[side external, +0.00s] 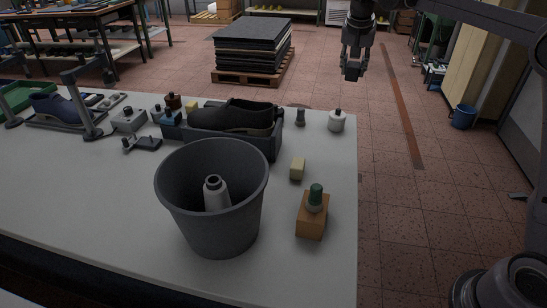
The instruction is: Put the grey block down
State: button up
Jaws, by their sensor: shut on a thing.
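My gripper (355,62) hangs at the upper right in the side external view, high up and pointing down. It is shut on the grey block (351,73), a small dark piece at its fingertips. The block's outline is hard to separate from the dark fingers. In the picture, gripper and block appear beyond the right part of the white table (335,165), against the tiled floor, with nothing seen touching the block from below.
A grey bucket (175,205) with a pale bottle inside stands at the table's front. A wooden block (312,222) with a green-topped bottle, a yellow block (297,168), a white bottle (337,122) and a tray with a dark shoe (235,117) are nearby. The table's right strip is partly clear.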

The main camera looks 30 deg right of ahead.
jog(key=s+a+n+y, duration=0.2)
jog(key=s+a+n, duration=0.25)
jog(key=a, duration=0.65)
jog(key=s+a+r+n+t+y, duration=0.1)
jog(key=s+a+n, duration=0.35)
jog(key=a, duration=0.55)
jog(key=s+a+n+y, duration=0.2)
jog(key=s+a+n, duration=0.25)
jog(key=a, duration=0.65)
jog(key=s+a+f+n+y, duration=0.15)
jog(key=s+a+n, duration=0.5)
jog(key=s, duration=0.65)
jog(key=shift+m+g, duration=0.4)
jog(key=shift+m, duration=0.1)
jog(key=shift+s+a+f, duration=0.1)
jog(key=shift+a+f, duration=0.25)
jog(key=shift+f, duration=3.25)
jog(key=shift+s+a+f, duration=0.15)
jog(key=shift+a+f, duration=0.15)
jog(key=shift+f, duration=3.25)
jog(key=shift+s+a+f, duration=0.1)
jog(key=shift+a+f, duration=0.25)
jog(key=shift+f, duration=3.25)
jog(key=shift+f, duration=0.1)
jog(key=o, duration=1.2)
jog(key=shift+c, duration=0.2)
